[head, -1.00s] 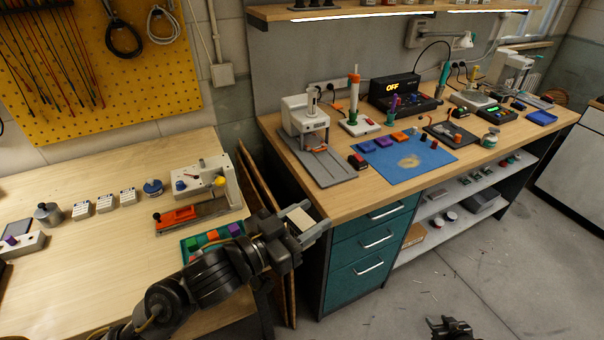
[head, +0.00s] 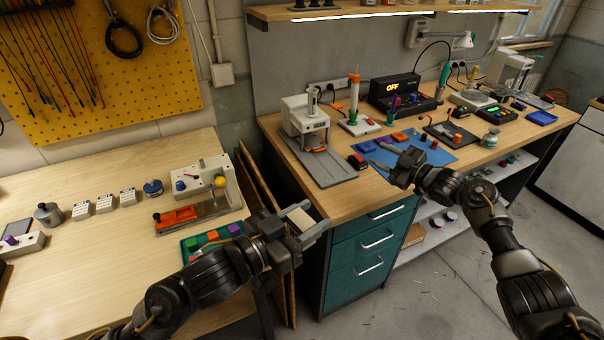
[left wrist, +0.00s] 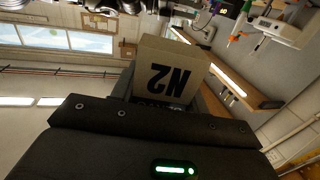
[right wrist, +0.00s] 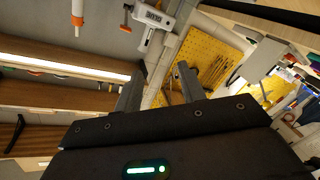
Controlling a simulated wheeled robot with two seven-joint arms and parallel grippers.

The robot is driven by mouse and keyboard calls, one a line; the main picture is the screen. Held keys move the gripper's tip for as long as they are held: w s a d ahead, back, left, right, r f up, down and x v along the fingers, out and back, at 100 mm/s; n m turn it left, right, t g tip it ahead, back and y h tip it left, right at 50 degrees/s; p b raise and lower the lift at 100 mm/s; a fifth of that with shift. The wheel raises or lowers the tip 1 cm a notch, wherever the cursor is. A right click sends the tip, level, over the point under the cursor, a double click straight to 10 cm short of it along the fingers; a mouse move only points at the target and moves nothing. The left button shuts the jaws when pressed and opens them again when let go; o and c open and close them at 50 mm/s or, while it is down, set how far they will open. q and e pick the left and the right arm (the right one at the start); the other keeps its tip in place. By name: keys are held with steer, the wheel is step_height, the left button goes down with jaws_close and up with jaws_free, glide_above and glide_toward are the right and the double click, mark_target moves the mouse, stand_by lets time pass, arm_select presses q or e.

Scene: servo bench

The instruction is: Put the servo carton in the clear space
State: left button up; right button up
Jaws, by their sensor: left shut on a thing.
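The servo carton is a small pale tan box (head: 300,218) held in my left gripper (head: 309,220). In the left wrist view the carton (left wrist: 170,72) shows a dark "N2" mark, upside down, and sits between the fingers. My left gripper is shut on it, in the air in front of the left end of the teal-drawer bench (head: 345,207). My right gripper (head: 382,160) is over the blue mat (head: 437,155) with its fingers apart. In the right wrist view (right wrist: 160,85) nothing is between those fingers. My right arm hides part of the mat.
A white press (head: 304,120) on a grey base stands at the bench's left end. Small coloured blocks and a red-black part (head: 357,162) lie nearby. Bare wood runs along the bench's front left edge. The left table holds a fixture (head: 200,180) and a green tray (head: 190,246).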

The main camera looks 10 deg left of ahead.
steer(key=s+a+r+n+g+y, duration=0.25)
steer(key=s+a+r+n, duration=0.2)
steer(key=a+r, duration=0.3)
steer(key=s+a+r+n+g+y, duration=0.1)
steer(key=s+a+r+n+g, duration=0.25)
steer(key=a+r+n, duration=0.35)
steer(key=s+a+r+n+g+h, duration=0.2)
steer(key=s+a+r+n+g, duration=0.15)
steer(key=s+a, duration=0.2)
steer(key=s+a+r+n+g+h, duration=0.1)
steer(key=s+a+r+n+g, duration=0.1)
steer(key=s+a+n+g, duration=0.25)
steer(key=s+a+n+h, duration=0.2)
steer(key=s, duration=0.4)
arm_select(q)
steer(key=shift+a, duration=0.1)
steer(key=shift+s, duration=0.1)
arm_select(e)
steer(key=n+t+h, duration=0.4)
steer(key=n+h, duration=0.3)
steer(key=h, duration=0.5)
glide_toward(301, 219)
steer(key=shift+w+a, duration=0.15)
step_height(301, 219, down, 12)
steer(key=shift+w+f, duration=0.1)
steer(key=shift+c, duration=0.4)
